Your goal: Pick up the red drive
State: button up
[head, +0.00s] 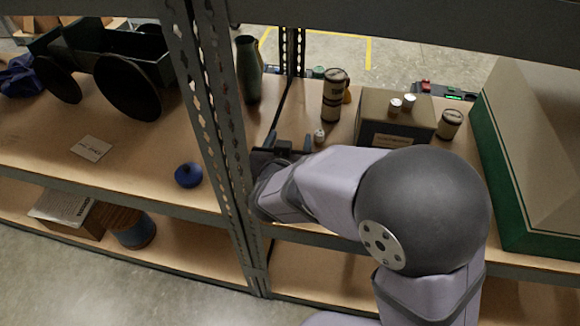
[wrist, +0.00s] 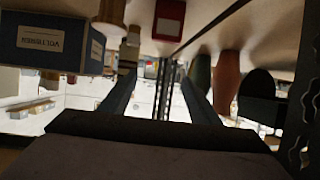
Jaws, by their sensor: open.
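A small red block with a pale label, which looks like the red drive (wrist: 170,18), is at the top middle of the wrist view, against the shelf board. It is beyond my fingertips and a little to the right of the middle between them. I do not make it out in the head view, where my gripper and arm cover part of the shelf. My gripper (head: 288,143) is open and empty, low over the shelf just right of the metal upright. In the wrist view my gripper (wrist: 160,82) shows two spread fingers with nothing between them.
A metal upright (head: 215,110) stands close left of my gripper. A green bottle (head: 248,70), a tan canister (head: 334,97), a small white piece (head: 319,136) and a box (head: 375,122) with small jars on top stand around it. A large green-sided case (head: 500,170) is at right.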

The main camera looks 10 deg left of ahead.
jog(key=shift+f+b, duration=0.9)
jog(key=shift+f, duration=2)
jog(key=shift+f, duration=0.1)
jog(key=shift+f, duration=0.25)
jog(key=x, duration=0.2)
jog(key=b+x, duration=0.1)
jog(key=x, duration=0.1)
jog(key=shift+s+f, duration=0.15)
jog(key=shift+f, duration=0.1)
jog(key=shift+w+f, duration=0.2)
jog(key=shift+w, duration=0.45)
jog(key=c, duration=1.2)
